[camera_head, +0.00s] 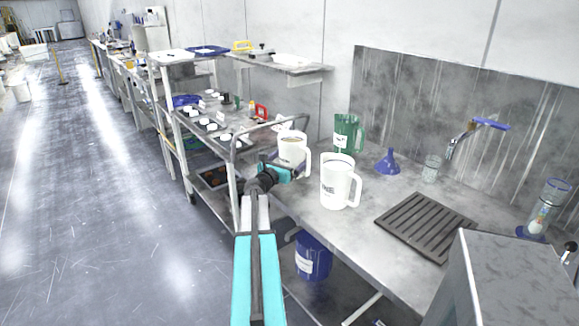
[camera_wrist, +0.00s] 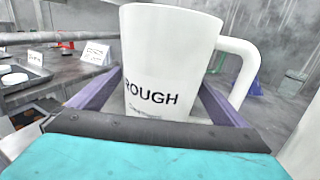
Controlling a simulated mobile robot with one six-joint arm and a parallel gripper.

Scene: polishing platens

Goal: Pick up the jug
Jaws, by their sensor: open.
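A white jug (camera_head: 292,146) with its handle to the right stands near the bench's left end, with something brownish inside. In the wrist view the jug (camera_wrist: 172,60) fills the middle and reads "ROUGH". My gripper (camera_head: 292,168) is at this jug, open, with a purple finger on each side of its body in the wrist view (camera_wrist: 160,100). I cannot tell whether the fingers touch it. A second white jug (camera_head: 336,184) with a printed label stands in front and to the right. A green jug (camera_head: 345,130) stands behind.
The grey bench (camera_head: 352,232) holds a blue funnel (camera_head: 388,163), a clear beaker (camera_head: 431,169), a dark slatted mat (camera_head: 425,224) and a tap (camera_head: 468,132). A metal cart (camera_head: 187,127) with small items stands close on the left. A blue container (camera_head: 313,258) sits below the bench.

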